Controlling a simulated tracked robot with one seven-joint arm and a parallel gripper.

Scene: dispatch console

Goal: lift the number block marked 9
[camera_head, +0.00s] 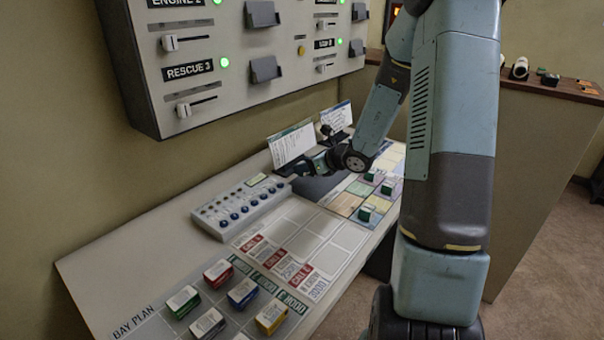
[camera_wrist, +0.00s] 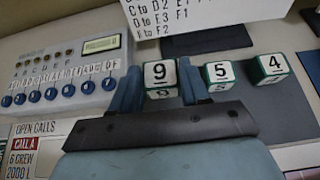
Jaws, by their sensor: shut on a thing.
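The number block marked 9 (camera_wrist: 160,75) is a white-faced cube with dark green edges, seen in the wrist view. My gripper (camera_wrist: 160,88) is shut on it, with one blue finger on each side. Blocks marked 5 (camera_wrist: 220,73) and 4 (camera_wrist: 272,66) stand to the right of it on a dark pad. I cannot tell whether the 9 block is clear of the surface. In the head view my gripper (camera_head: 308,166) is over the desk by the card stands, and the 9 block is not distinguishable there.
A button panel (camera_head: 240,205) with a small display stands left of my gripper. A printed card (camera_head: 291,143) stands behind it; its lower edge hangs close above the blocks in the wrist view. Coloured vehicle blocks (camera_head: 216,273) sit on the front bay plan. Green blocks (camera_head: 366,212) sit on the map.

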